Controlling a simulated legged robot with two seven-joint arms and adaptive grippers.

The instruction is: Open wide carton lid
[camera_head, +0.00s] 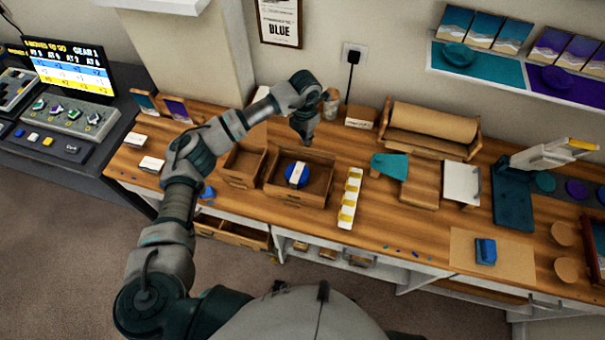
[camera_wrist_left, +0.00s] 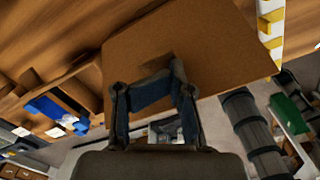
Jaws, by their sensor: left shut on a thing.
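The wide carton (camera_head: 272,186) is a brown open-topped box on the wooden workbench. A blue round thing with a white label (camera_head: 297,174) lies inside it. My left gripper (camera_head: 307,141) reaches down at the carton's back edge, its fingertips hard to make out there. In the left wrist view, a flat brown panel (camera_wrist_left: 215,42), which looks like the carton's lid, spreads in front of the left gripper (camera_wrist_left: 152,84). The gripper is shut on the panel's near edge; the exact contact is partly hidden. My right gripper is not in view.
A narrower open carton (camera_head: 238,183) stands left of the wide one. A white strip with yellow blocks (camera_head: 350,198) lies to its right. A small jar (camera_head: 330,103) and a wooden roll holder (camera_head: 430,128) stand behind. The bench's front right has clear patches.

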